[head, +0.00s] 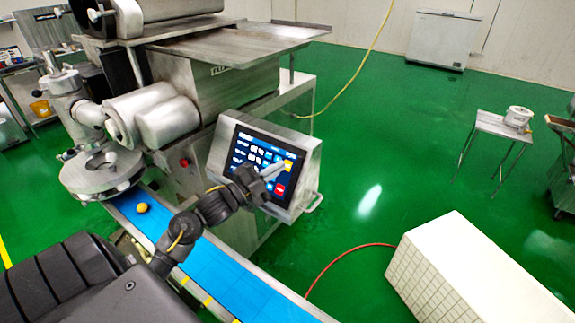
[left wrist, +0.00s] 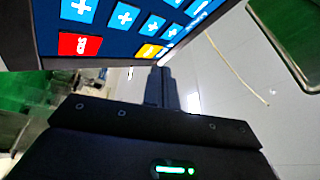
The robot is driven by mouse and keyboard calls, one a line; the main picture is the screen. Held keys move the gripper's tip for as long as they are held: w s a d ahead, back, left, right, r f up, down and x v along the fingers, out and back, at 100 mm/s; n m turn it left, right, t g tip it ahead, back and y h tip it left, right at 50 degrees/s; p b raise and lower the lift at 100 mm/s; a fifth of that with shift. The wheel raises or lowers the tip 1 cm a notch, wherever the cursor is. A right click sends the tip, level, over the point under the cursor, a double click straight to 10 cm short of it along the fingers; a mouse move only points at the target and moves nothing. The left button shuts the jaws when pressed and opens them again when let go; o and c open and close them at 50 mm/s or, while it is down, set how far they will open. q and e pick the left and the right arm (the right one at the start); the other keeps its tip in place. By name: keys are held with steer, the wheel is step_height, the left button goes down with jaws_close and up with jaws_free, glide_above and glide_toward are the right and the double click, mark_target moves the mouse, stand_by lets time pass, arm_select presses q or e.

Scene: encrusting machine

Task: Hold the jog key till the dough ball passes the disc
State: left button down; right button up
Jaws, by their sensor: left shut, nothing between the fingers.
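The touchscreen panel (head: 265,163) of the machine shows blue keys, a red key (head: 280,190) and a yellow key (head: 289,164). My left gripper (head: 274,171) is shut and empty, with its tip at the screen beside the yellow key. In the left wrist view its dark fingers (left wrist: 160,88) reach up to the yellow key (left wrist: 149,52); whether they touch it I cannot tell. The yellow-brown dough ball (head: 142,208) lies on the blue belt (head: 165,228), just right of the round metal disc (head: 103,172) under the machine's head. My right gripper is not in view.
The belt runs down to the right beneath my left arm. A white tiled block (head: 480,275) stands at the lower right, and a small table (head: 492,128) with a pot (head: 518,117) stands farther back. The green floor between is mostly clear, with a red hose (head: 340,256) on it.

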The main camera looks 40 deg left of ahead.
arm_select(q)
steer(key=s+r+p, duration=0.1)
steer(key=s, duration=0.1)
steer(key=s+r+p, duration=0.1)
steer(key=s, duration=0.1)
steer(key=shift+r, duration=0.2)
stand_by(0.6)
